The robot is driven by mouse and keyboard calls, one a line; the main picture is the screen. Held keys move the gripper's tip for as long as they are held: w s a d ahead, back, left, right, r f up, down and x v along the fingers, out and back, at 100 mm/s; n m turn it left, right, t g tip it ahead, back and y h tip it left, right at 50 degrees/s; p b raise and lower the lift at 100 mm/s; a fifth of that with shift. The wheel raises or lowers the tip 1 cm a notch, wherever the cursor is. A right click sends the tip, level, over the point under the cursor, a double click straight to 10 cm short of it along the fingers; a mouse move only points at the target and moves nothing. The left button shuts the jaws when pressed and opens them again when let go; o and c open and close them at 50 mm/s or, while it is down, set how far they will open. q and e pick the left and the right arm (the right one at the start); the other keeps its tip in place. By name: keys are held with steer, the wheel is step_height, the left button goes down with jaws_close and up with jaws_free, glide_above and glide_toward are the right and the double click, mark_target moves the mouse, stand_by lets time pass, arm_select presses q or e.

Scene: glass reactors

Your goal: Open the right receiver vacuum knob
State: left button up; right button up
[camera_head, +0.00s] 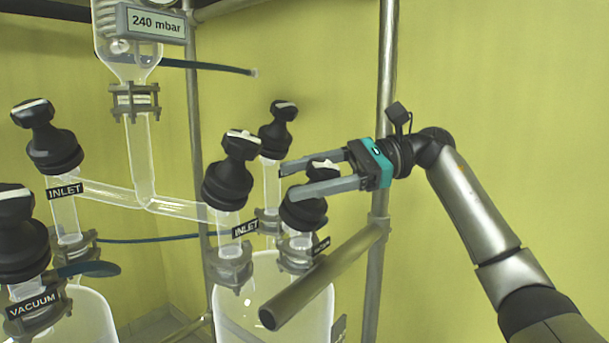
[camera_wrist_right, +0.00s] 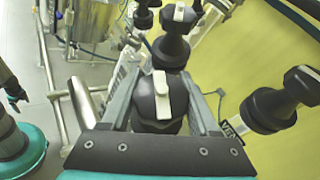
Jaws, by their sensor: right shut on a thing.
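The right receiver vacuum knob (camera_head: 305,210) is a black valve cap with a white-marked handle on the right glass vessel. In the head view its label is mostly covered. My right gripper (camera_head: 287,180) reaches in from the right, with its two grey fingers on either side of the handle. In the right wrist view the black knob (camera_wrist_right: 158,110), with a white bar on top, sits between the fingers of the gripper (camera_wrist_right: 160,78). The gripper is shut on this knob. The white bar runs roughly along the fingers. My left gripper does not show.
An INLET knob (camera_head: 228,180) stands close on the left, and another black knob (camera_head: 277,130) just behind. A grey horizontal bar (camera_head: 325,275) runs below the gripper, and a vertical pole (camera_head: 388,90) stands behind it. The left receiver carries a VACUUM knob (camera_head: 20,240).

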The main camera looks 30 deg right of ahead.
steer(key=o, duration=1.4)
steer(key=v, duration=1.5)
steer(key=shift+s+d+p, duration=0.1)
steer(key=shift+p, duration=0.3)
